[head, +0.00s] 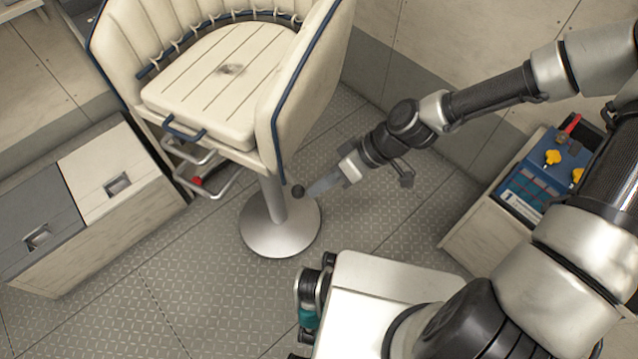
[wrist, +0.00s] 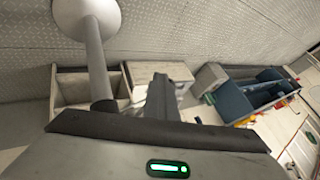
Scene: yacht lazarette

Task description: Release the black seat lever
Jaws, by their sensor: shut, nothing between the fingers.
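The black seat lever (head: 298,191) shows in the head view as a round black knob beside the seat's metal pedestal (head: 272,199), under the right side of the cream seat (head: 225,80). My gripper (head: 311,190) points left and down at the knob from the right. Its fingers are shut and empty, with the tips close beside the knob. I cannot tell whether they touch it. In the wrist view the dark shut fingers (wrist: 160,82) stand right of the pedestal (wrist: 98,60). I cannot make out the lever there, and its shaft is not clearly visible.
A metal frame with a red knob (head: 197,181) hangs under the seat front. The round pedestal base (head: 280,235) stands on the floor. A low locker (head: 90,205) is at left. A cabinet (head: 490,220) with a blue tray (head: 541,176) is at right. Floor ahead of the base is clear.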

